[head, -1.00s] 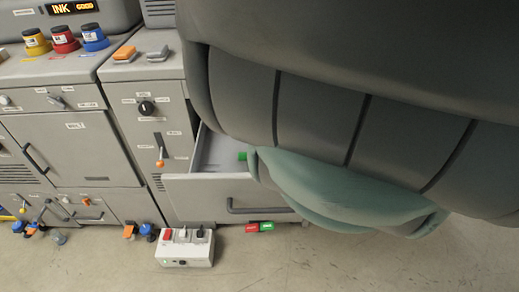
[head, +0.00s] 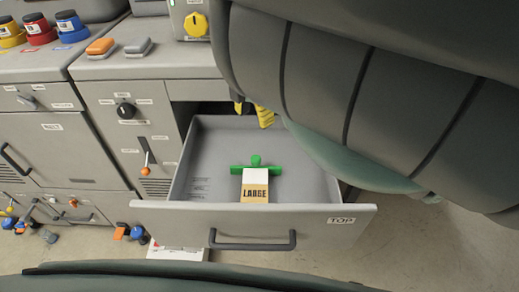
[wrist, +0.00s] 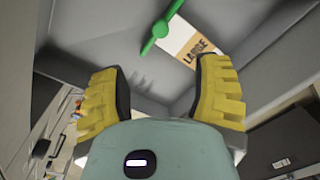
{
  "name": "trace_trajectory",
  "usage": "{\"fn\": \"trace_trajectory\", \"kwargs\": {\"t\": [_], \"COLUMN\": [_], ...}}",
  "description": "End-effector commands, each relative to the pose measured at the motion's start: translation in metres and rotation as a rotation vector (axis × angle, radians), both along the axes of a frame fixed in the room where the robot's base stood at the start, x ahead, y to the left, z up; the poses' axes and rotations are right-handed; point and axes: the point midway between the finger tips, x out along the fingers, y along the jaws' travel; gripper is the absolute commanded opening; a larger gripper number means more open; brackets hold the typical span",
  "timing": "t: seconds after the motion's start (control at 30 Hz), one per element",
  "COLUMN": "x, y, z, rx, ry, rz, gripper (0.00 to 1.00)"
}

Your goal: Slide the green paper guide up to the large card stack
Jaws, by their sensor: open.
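The green paper guide (head: 256,163) is a crossbar with a raised knob, lying in the open grey drawer (head: 325,222). The large card stack (head: 255,188), white with a tan LARGE label, lies on the drawer front's side of the guide. The bar is right at the stack's edge; I cannot tell whether they touch. My gripper (head: 252,111), with yellow fingers, is open and empty over the back of the drawer, apart from the guide. In the wrist view the guide (wrist: 160,30) and stack (wrist: 190,40) show beyond my open fingers (wrist: 160,85).
The drawer's side walls and front panel with its dark handle (head: 252,241) bound the space. The drawer floor left and right of the stack is bare. A cabinet with a black knob (head: 126,110) and orange-tipped lever (head: 147,151) stands at left. Ink pots (head: 40,28) stand farther left.

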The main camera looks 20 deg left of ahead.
Motion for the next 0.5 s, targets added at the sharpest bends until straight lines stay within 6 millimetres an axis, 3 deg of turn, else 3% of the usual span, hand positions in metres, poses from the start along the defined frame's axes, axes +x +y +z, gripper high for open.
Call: {"fn": "trace_trajectory", "kwargs": {"t": [0.27,0.5], "x": [-0.003,-0.004], "y": [0.0,-0.001], "z": [-0.055,-0.092], "rx": [0.009,0.006], "ry": [0.004,0.005], "rz": [-0.002,-0.002], "gripper": [0.63,0.63]}}
